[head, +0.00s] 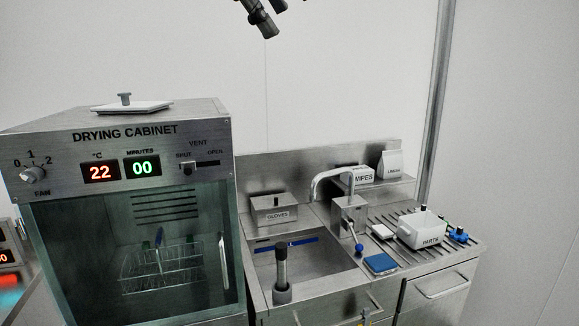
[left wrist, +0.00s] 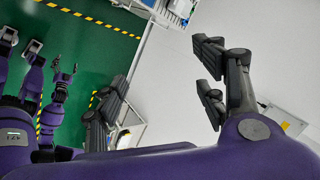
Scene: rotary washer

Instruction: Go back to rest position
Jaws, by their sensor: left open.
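My left gripper (left wrist: 208,72) is large in the left wrist view, its dark fingers spread apart with nothing between them. A white wall or panel lies behind it. A dark gripper (head: 265,20) shows at the top edge of the head view, high above the drying cabinet and sink, touching nothing. It is cut off by the frame. Purple arm parts and a small gripper-like end (left wrist: 62,82) show far below over the green floor in the left wrist view. I cannot tell surely whether that is my right gripper.
The drying cabinet (head: 130,145) stands at left with a wire basket inside. A metal post (head: 437,100) rises at right. The air above the counter is clear.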

